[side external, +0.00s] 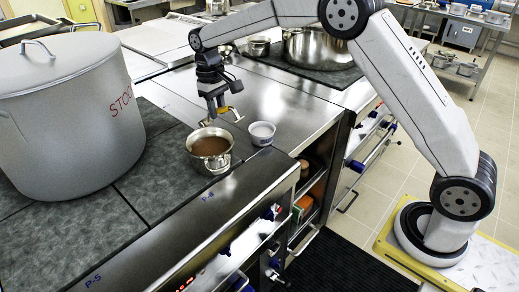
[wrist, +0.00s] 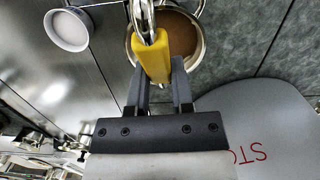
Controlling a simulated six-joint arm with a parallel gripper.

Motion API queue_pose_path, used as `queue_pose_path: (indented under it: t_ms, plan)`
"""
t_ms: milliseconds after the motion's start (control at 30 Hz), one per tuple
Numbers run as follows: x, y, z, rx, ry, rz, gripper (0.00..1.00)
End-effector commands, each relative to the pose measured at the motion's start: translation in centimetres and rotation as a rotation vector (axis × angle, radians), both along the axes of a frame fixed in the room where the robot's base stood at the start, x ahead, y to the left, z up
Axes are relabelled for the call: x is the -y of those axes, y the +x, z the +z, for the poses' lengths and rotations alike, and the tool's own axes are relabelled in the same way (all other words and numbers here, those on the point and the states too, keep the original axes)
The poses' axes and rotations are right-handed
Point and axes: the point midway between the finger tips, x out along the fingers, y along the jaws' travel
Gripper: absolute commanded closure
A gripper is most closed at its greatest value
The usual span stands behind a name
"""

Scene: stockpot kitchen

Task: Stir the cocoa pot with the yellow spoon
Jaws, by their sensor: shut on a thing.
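The cocoa pot (side external: 211,149) is a small metal pot of brown liquid on the dark stovetop. In the wrist view the pot (wrist: 203,48) lies just beyond my fingers, partly hidden by the spoon. My gripper (side external: 217,104) is above and slightly behind the pot, pointing down. It is shut on the yellow handle of the spoon (wrist: 153,55), which also shows in the side view (side external: 223,111). The metal end of the spoon reaches past the fingers at the top of the wrist view. It appears to be above the pot, not in the cocoa.
A small white-filled cup (side external: 262,133) stands right of the pot, close by. A large stockpot (side external: 65,120) fills the left of the stove. Another big pot (side external: 318,48) stands behind my arm. The steel counter (side external: 175,85) behind the pot is clear.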

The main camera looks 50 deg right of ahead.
Motion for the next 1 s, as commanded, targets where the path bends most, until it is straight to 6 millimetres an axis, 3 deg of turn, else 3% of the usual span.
queue_pose_path:
  t_ms: [1000]
  plan:
    - [-0.01,0.03,-0.56,-0.050,-0.003,0.001,1.00]
